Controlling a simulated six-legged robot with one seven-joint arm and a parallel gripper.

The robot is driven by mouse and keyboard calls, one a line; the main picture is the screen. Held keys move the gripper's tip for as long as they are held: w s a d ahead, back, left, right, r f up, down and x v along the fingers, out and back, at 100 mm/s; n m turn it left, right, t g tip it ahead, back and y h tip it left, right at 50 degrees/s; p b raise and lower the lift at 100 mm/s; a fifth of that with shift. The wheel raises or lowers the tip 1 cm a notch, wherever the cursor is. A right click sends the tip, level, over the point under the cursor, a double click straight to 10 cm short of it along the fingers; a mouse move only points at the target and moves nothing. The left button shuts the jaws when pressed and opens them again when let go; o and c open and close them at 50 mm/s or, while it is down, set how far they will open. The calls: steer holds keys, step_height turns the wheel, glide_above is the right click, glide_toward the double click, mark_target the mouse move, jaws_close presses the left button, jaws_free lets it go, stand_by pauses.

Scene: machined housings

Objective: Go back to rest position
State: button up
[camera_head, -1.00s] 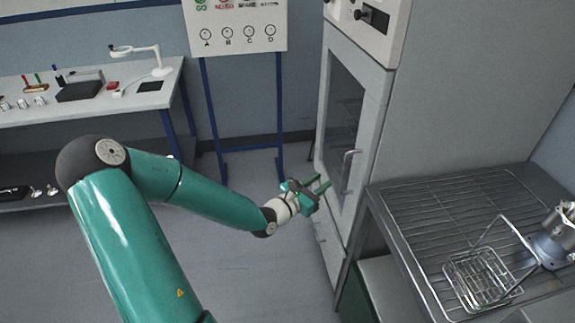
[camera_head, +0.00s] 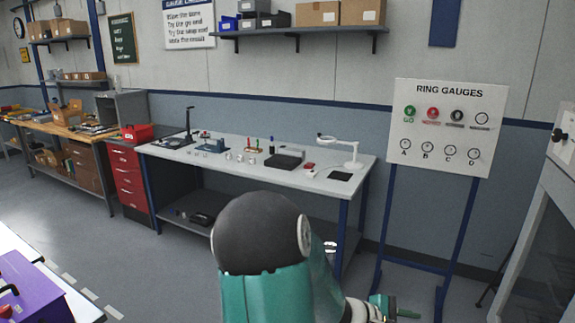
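My gripper (camera_head: 395,309) shows at the bottom edge of the head view, right of centre, low over the floor. It is partly cut off by the frame edge, with one green finger pointing right. My teal arm with its dark round joint fills the bottom middle and is folded, the forearm mostly hidden behind the joint. I see nothing held in the visible part of the gripper, but its opening is not clear.
A grey inspection bench (camera_head: 230,158) with small parts and a lamp stands ahead. A ring gauge board (camera_head: 447,125) on blue legs is at right, beside a grey cabinet (camera_head: 535,250). A red drawer unit (camera_head: 128,180) stands left. A purple case (camera_head: 30,290) sits at lower left. Floor between is clear.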

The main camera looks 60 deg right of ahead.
steer(key=w+a+r+m+t+y, duration=0.1)
steer(key=w+a+r+t, duration=0.15)
steer(key=w+a, duration=0.5)
steer(key=w+a+r+t+y, duration=0.1)
steer(key=w+a+t, duration=0.4)
steer(key=w, duration=0.4)
steer(key=w+a+r+m+t+y, duration=0.1)
steer(key=w+a+r+t, duration=0.1)
steer(key=w+a, duration=0.6)
steer(key=w+a+r+t+y, duration=0.1)
steer(key=a+r+t, duration=0.1)
steer(key=a, duration=0.6)
steer(key=w+a+r+n+t+y, duration=0.1)
steer(key=w+a+r+t+y, duration=0.1)
steer(key=a, duration=0.7)
steer(key=w+a+r+n+t+y, duration=0.1)
steer(key=w+a+r+t+y, duration=0.1)
steer(key=a+r, duration=0.4)
steer(key=a+t, duration=0.1)
steer(key=a, duration=0.1)
steer(key=shift+a, duration=0.35)
steer(key=shift+w+d+r, duration=0.1)
steer(key=shift+w+d, duration=0.05)
steer(key=shift+d, duration=0.05)
